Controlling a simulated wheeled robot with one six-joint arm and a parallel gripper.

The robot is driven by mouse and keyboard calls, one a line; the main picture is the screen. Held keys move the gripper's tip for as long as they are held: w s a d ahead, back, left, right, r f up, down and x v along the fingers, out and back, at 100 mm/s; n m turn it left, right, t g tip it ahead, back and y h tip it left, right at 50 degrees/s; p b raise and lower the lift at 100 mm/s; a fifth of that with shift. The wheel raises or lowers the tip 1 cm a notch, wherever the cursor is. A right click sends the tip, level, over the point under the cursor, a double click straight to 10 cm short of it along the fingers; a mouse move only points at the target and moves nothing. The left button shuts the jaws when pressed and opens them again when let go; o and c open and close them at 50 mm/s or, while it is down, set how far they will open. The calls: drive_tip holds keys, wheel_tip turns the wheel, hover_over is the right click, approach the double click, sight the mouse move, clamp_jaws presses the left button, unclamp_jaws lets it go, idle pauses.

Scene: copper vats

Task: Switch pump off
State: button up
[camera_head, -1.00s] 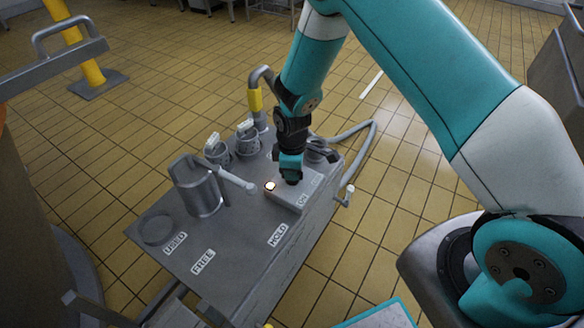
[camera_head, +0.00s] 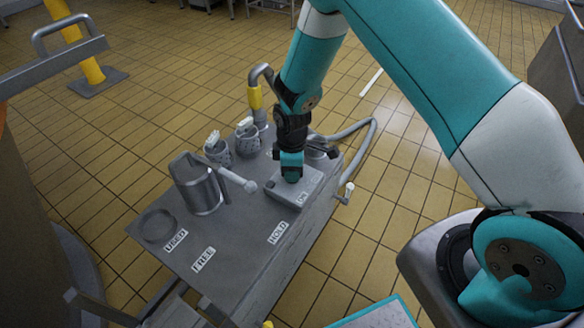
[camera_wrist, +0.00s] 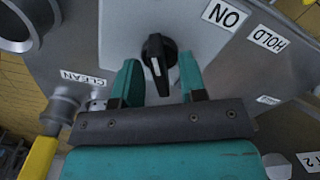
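The pump's switch box (camera_head: 287,195) is a grey box on the metal cart (camera_head: 235,235). In the wrist view its black rotary knob (camera_wrist: 158,62) has a white mark on the side towards my gripper, and an ON label (camera_wrist: 225,15) is at the upper right. My gripper (camera_wrist: 160,70) is open, with one teal finger on each side of the knob and visible gaps between. In the head view my gripper (camera_head: 291,174) is over the box and hides the knob. No lit lamp shows on the box.
A metal jug (camera_head: 200,187), perforated cups (camera_head: 218,152) and a round ring (camera_head: 158,226) stand on the cart. A hose (camera_head: 368,133) curves off its right side. A yellow post (camera_head: 88,62) stands at the back left. Tiled floor is open behind.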

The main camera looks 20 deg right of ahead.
wheel_tip(320, 180, up, 18)
drive_tip(key=p, duration=0.2)
drive_tip(key=shift+f+p, duration=0.25)
drive_tip(key=shift+p, duration=0.1)
idle(0.4)
drive_tip(key=s+a+r+m+y+p, duration=0.1)
drive_tip(key=s+a+r+m+y, duration=0.15)
drive_tip(key=s+r, duration=0.9)
drive_tip(key=s+a+r+m+y, duration=0.2)
drive_tip(key=s+r+m, duration=0.2)
drive_tip(key=s+r, duration=0.75)
wheel_tip(320, 180, up, 12)
drive_tip(key=s+p, duration=0.2)
drive_tip(key=p, duration=1.3)
drive_tip(key=shift+f, duration=0.25)
